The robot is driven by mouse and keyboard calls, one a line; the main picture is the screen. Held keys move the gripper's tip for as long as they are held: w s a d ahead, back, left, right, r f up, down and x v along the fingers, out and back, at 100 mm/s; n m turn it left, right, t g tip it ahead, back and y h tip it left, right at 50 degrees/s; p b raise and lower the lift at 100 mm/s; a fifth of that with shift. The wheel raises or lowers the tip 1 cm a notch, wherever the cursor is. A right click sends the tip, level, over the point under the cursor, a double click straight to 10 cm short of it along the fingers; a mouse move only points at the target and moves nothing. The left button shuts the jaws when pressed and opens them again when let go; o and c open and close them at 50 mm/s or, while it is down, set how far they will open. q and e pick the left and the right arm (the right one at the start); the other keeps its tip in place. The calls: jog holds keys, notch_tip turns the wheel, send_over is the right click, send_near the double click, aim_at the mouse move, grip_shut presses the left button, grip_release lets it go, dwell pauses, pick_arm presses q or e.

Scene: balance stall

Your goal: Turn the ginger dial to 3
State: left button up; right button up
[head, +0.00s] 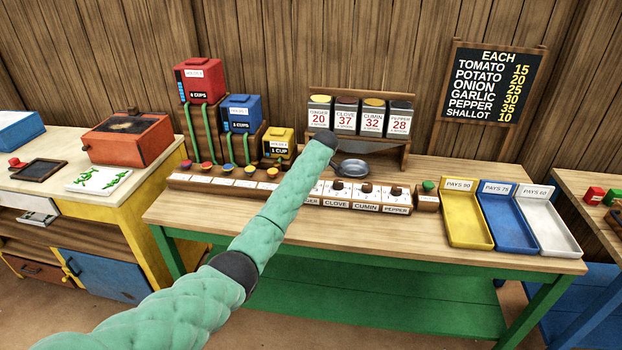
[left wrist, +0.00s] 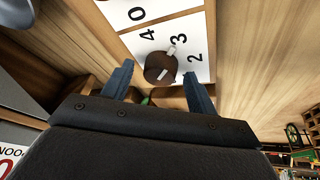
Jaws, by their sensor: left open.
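The ginger dial's label (head: 312,202) shows only its end in the head view, because my left arm covers the rest and the dial. A pale mark on the dial's edge lies between 4 and 3, nearer 3. My left gripper (left wrist: 158,77) is open, one finger either side of the dial; contact cannot be told. This dial's name is out of the wrist view. My right gripper is in neither view.
The clove, cumin and pepper dials (head: 367,188) stand in a row to the right. Behind are spice canisters (head: 372,114) and a metal pan (head: 351,169). A green button (head: 428,186) and yellow, blue and white trays (head: 467,222) lie further right.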

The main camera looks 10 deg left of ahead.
aim_at(315, 189)
pick_arm(q)
jog(key=shift+s+d+r, duration=0.1)
jog(key=shift+d+r, duration=0.05)
jog(key=shift+r, duration=0.05)
jog(key=b+v, duration=0.2)
jog(key=v, duration=0.3)
jog(key=shift+d+r, duration=0.1)
jog(key=shift+r, duration=0.2)
jog(key=shift+b+v, duration=0.35)
jog(key=shift+v, duration=0.45)
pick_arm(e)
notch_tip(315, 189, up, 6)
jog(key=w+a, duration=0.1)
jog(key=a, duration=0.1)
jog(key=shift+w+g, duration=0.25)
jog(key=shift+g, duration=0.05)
pick_arm(q)
jog(key=shift+s, duration=0.1)
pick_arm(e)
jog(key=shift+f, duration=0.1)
